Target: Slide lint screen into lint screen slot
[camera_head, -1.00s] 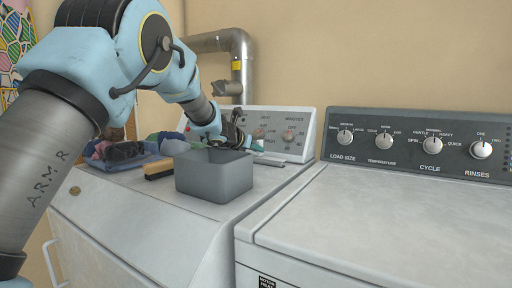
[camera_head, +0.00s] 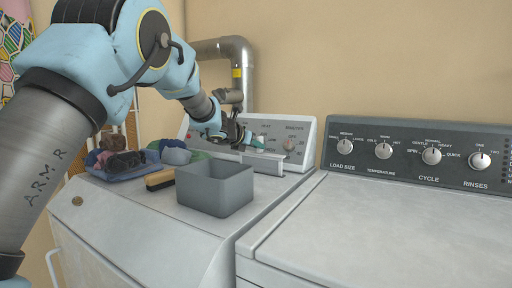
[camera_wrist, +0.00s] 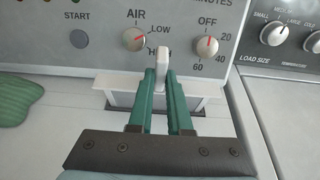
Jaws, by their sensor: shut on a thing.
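My gripper (camera_wrist: 162,104) has green fingers and is shut on the white handle (camera_wrist: 164,58) of the lint screen. The lint screen's light grey body (camera_wrist: 118,99) spreads to both sides behind the fingers, in front of the dryer's control panel. In the head view my gripper (camera_head: 257,143) is at the back of the dryer top, with the pale screen (camera_head: 270,163) just below it. I cannot tell whether the screen's lower edge is in the slot.
A grey open bin (camera_head: 214,194) stands on the dryer top in front of my gripper. The control panel (camera_head: 306,140) rises close behind. The washer (camera_head: 390,215) stands at right.

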